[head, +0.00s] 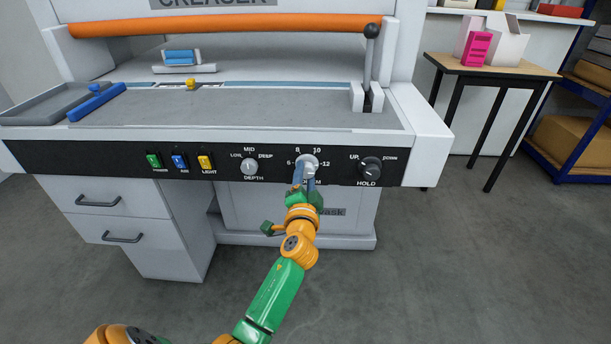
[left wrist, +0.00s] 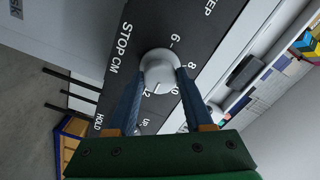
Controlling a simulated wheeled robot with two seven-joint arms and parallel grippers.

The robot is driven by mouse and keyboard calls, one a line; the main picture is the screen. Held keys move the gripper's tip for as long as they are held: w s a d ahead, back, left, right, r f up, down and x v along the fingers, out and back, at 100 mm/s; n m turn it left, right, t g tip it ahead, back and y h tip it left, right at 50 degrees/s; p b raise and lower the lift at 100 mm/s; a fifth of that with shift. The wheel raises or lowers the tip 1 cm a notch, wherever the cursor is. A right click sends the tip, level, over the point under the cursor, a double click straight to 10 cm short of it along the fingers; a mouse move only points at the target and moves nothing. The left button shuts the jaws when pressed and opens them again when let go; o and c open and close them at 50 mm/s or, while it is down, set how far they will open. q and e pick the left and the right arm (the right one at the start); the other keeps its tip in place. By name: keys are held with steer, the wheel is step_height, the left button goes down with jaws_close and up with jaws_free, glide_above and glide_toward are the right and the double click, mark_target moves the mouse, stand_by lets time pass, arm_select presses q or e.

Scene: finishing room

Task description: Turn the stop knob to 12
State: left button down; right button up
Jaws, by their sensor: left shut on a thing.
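The stop knob (head: 307,161) is a light grey round knob on the black front panel, with 6, 8, 10 and 12 printed around it. My left gripper (head: 306,170) reaches it from the front. In the left wrist view the stop knob (left wrist: 160,69) sits between the two blue fingers of my left gripper (left wrist: 157,76), which are shut on its sides. Part of the STOP CM label is hidden by my gripper in the head view. My right gripper is not in view.
The depth knob (head: 249,167) is to the left and the black hold knob (head: 370,168) to the right. Green, blue and yellow switches (head: 180,161) line the panel's left. A lever (head: 370,60) stands above at the right. Floor in front is clear.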

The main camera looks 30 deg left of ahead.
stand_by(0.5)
arm_select(q)
steer(key=shift+c, duration=1.5)
jaws_free()
steer(key=v, duration=0.7)
